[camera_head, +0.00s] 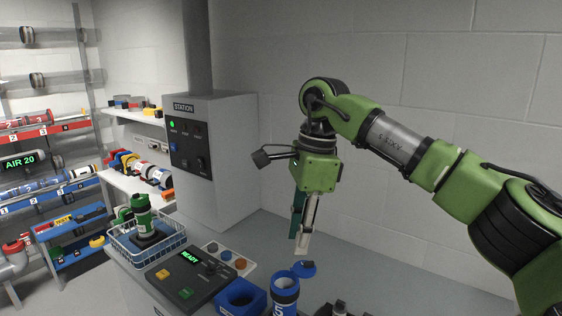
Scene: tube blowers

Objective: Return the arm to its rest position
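My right arm (400,145) is green and grey and comes in from the right edge, bent at the elbow, with its wrist pointing down. My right gripper (301,243) hangs in the air in front of the station, above and a little behind the blue tube. One finger looks teal and the other pale grey. They overlap from this side, so the gap between them is unclear. No object shows clearly between them. My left gripper is not in view.
A blue tube (285,293) with a blue cap (303,268) beside its top stands below my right gripper, next to a blue holder (240,298). The grey station (218,145), control panel (188,279) and wire basket (127,245) are left. Open counter (370,283) lies right.

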